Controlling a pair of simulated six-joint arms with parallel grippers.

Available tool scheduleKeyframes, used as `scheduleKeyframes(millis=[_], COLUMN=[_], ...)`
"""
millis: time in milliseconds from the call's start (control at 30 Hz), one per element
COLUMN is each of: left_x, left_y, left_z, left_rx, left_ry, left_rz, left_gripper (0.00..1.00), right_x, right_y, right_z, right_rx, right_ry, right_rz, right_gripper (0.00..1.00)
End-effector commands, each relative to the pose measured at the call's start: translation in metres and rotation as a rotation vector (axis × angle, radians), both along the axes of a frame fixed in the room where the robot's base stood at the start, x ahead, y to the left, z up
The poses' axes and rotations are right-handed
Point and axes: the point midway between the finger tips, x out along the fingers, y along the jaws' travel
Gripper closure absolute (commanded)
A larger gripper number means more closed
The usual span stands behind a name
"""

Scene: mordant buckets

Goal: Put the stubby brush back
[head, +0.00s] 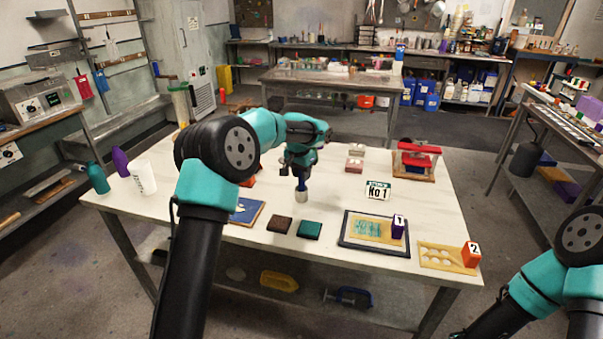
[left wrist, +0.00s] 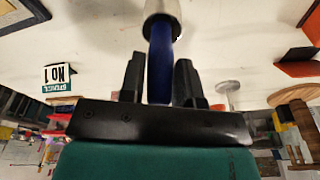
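My left gripper (head: 301,176) points down over the middle of the table. In the left wrist view, its two black fingers (left wrist: 160,82) stand close on either side of a blue handle (left wrist: 160,60), apparently shut on it. This looks like the stubby brush; it is upright, with a broad pale silver part (left wrist: 162,10) at its lower end. In the head view the brush (head: 301,195) shows below the gripper, at or just above the tabletop; I cannot tell whether it touches. Its bristles cannot be made out. My right arm shows at lower right, its gripper out of frame.
On the pale table (head: 370,155) are brown (head: 280,225) and green (head: 309,230) blocks, a blue board (head: 246,211), a dark-framed tray (head: 350,241), a No 1 sign (head: 377,191), a red press (head: 417,155) and a white cup (head: 143,177). Bare tabletop lies right of the brush.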

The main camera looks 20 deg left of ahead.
Motion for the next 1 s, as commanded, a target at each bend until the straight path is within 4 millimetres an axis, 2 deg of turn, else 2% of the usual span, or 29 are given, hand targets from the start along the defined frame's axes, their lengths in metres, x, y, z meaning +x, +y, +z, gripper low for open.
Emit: scheduleKeyframes(millis=[33,200,567,767,1000], left_x=[0.000,0.000,0.000,-0.003,-0.009], left_y=[0.000,0.000,0.000,0.001,0.003], left_z=[0.000,0.000,0.005,0.028,0.071], left_rx=[0.000,0.000,0.000,-0.001,0.000], left_ry=[0.000,0.000,-0.001,-0.004,-0.004], left_rz=[0.000,0.000,0.000,0.001,0.000], left_gripper=[0.65,0.49,0.49,0.49,0.49], right_x=[0.000,0.000,0.000,0.000,0.000], right_y=[0.000,0.000,0.000,0.000,0.000], right_z=[0.000,0.000,0.000,0.000,0.000], right_rx=[0.000,0.000,0.000,0.000,0.000], right_ry=[0.000,0.000,0.000,0.000,0.000], right_rz=[0.000,0.000,0.000,0.000,0.000], right_gripper=[0.07,0.07,0.07,0.07,0.07])
